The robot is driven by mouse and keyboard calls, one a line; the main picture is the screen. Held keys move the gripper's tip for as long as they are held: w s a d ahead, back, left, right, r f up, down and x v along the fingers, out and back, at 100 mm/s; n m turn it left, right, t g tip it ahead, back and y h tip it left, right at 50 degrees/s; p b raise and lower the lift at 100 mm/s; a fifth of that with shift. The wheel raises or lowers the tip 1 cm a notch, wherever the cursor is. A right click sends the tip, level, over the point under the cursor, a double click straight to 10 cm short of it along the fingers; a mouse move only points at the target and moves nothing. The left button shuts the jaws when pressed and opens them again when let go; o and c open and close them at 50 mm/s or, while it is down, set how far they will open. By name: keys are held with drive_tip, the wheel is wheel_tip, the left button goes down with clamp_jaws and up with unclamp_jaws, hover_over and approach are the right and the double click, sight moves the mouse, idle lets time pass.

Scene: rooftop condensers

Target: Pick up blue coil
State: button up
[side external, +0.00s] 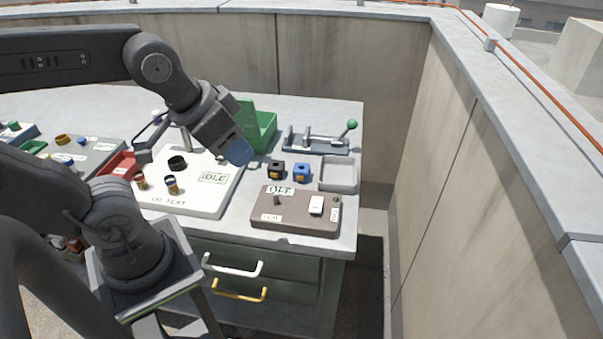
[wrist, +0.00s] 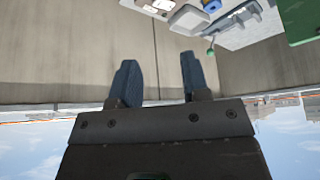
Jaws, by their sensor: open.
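The blue coil (side external: 302,172), a small blue block with an orange mark, stands on the workbench between a black block (side external: 276,170) and a grey tray (side external: 338,174). A blue shape at the top edge of the wrist view (wrist: 211,5) appears to be the same coil, partly cut off. My gripper (side external: 238,152) is above the bench, to the left of the coil and apart from it. In the wrist view, the blue fingers of my gripper (wrist: 160,78) are spread with nothing between them.
A brown panel (side external: 295,222) lies in front of the coil. A toggle clamp with a green knob (side external: 351,124) stands behind it. A green bin (side external: 262,125) and a white test board (side external: 205,200) are near my gripper. A concrete parapet wall (side external: 470,160) rises on the right.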

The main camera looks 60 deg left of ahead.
drive_tip(key=shift+o, duration=0.4)
drive_tip(key=shift+o, duration=1)
